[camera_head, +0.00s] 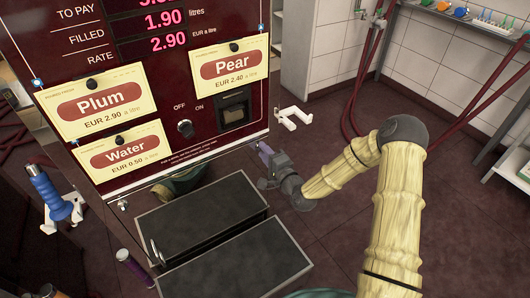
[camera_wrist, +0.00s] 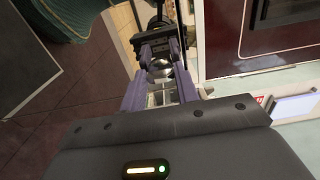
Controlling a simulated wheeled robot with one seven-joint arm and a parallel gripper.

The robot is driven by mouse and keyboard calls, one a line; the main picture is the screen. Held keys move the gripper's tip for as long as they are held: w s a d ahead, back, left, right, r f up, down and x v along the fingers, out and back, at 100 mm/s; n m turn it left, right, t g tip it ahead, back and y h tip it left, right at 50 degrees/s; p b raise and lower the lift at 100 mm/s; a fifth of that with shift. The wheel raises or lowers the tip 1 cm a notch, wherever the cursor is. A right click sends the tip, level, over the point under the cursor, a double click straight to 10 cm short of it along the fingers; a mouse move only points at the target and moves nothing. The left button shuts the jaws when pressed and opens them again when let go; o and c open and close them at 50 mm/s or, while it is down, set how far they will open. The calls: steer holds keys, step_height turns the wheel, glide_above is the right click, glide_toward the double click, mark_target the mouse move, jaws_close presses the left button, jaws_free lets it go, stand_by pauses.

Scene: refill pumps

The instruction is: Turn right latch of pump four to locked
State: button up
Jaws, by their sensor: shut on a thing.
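The pump's dark red front panel (camera_head: 205,150) fills the left of the head view and shows at the upper right of the wrist view (camera_wrist: 228,45). My gripper (camera_head: 264,149) is at the panel's lower right edge. In the wrist view its purple fingers (camera_wrist: 160,66) are closed around a small silver and dark part (camera_wrist: 160,70), which appears to be the right latch. The fingers cover most of this latch, so its turn angle cannot be told. In the head view the latch is hidden behind my gripper.
A white nozzle holder (camera_head: 294,117) sticks out just right of the panel. Two dark-topped boxes (camera_head: 240,268) stand below it. A blue-handled nozzle (camera_head: 47,190) hangs at the left. Red hoses (camera_head: 362,85) hang by the tiled wall.

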steer(key=shift+d+f, duration=0.1)
steer(key=o, duration=1)
steer(key=p+v, duration=0.1)
steer(key=v, duration=1.6)
steer(key=shift+s+d, duration=0.15)
